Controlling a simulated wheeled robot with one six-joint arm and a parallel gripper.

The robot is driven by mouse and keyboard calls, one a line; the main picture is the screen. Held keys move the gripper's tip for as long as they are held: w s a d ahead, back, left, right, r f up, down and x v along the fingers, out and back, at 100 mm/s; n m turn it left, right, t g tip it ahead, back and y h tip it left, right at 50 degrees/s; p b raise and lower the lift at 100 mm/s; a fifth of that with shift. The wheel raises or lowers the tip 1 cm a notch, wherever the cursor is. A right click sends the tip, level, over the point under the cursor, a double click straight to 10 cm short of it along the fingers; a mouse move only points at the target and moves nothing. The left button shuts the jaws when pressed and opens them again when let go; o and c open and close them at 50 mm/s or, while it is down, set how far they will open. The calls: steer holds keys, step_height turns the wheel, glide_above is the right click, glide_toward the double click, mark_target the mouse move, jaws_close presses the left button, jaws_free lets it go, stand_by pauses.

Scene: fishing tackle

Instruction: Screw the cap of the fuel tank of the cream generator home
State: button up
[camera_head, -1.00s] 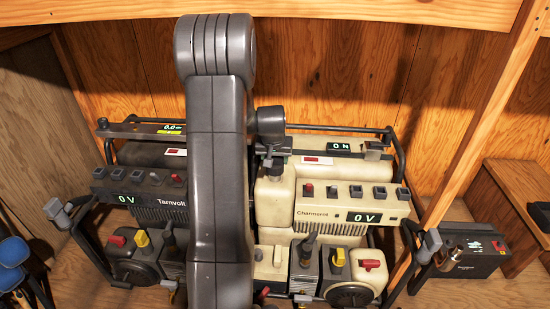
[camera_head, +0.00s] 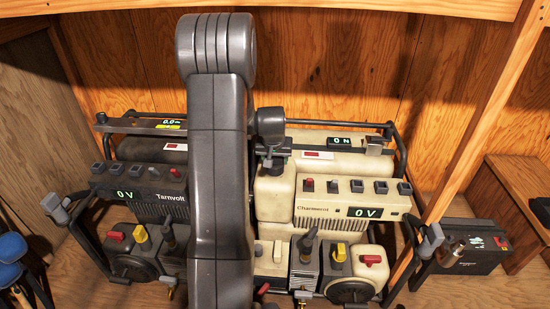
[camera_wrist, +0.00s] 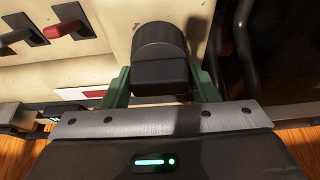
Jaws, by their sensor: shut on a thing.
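The cream generator (camera_head: 322,211), marked Charmerot, stands right of my arm. Its display reads 0 V. Its cream fuel tank (camera_head: 272,200) stands upright beside the control panel, partly behind my arm. The dark cap (camera_wrist: 160,42) shows in the wrist view, a round body with a block-like grip, on the cream surface. My gripper (camera_wrist: 161,82) has its green fingers on both sides of that grip and is shut on it. In the head view the fingers are too small and too hidden to make out. Whether the cap is fully seated cannot be told.
A dark generator (camera_head: 150,190) marked Tarnvolt stands left of my arm, also at 0 V. Black frame bars (camera_head: 400,150) run around the cream generator. A dark box (camera_head: 475,250) stands at the right. Wooden walls close off the back.

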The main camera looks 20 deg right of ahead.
steer(key=shift+f, duration=0.15)
steer(key=o, duration=1.1)
steer(key=shift+c, duration=0.2)
steer(key=p+v, duration=0.4)
steer(key=v, duration=1)
steer(key=shift+f, duration=0.15)
